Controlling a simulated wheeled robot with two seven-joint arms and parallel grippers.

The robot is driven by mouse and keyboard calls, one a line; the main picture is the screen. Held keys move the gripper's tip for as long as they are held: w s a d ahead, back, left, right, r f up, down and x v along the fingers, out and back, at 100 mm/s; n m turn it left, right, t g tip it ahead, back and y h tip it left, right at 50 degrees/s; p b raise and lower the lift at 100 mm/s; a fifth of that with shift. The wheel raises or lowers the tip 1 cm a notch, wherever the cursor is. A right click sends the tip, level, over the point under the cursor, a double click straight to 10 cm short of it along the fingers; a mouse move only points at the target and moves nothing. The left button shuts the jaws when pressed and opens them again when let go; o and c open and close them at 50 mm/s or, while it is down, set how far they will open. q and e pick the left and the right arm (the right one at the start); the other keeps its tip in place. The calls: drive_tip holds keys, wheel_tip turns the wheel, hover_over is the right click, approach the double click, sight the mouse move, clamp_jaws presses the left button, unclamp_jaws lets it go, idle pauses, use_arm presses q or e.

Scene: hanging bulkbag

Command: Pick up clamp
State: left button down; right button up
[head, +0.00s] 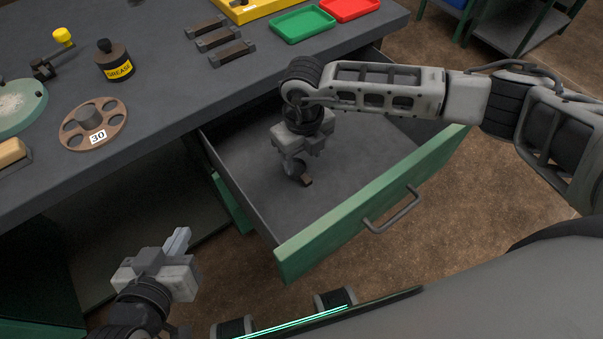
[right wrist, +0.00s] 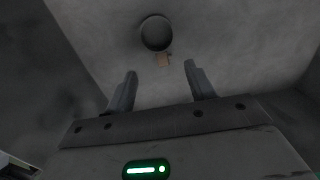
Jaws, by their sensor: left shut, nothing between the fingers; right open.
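What looks like the clamp lies on the floor of the open drawer. My left gripper (head: 180,240) is shut and empty, outside the drawer at lower left.
The green-fronted drawer (head: 350,222) is pulled out, its walls around my right gripper. The rest of the drawer floor looks clear.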

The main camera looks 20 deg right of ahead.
sight(303, 175)
wheel_tip(303, 175, down, 7)
drive_tip(key=shift+w+d+r+b, duration=0.1)
drive_tip(key=shift+w+r+b, duration=0.1)
drive_tip(key=shift+b, duration=0.1)
drive_tip(key=c, duration=1)
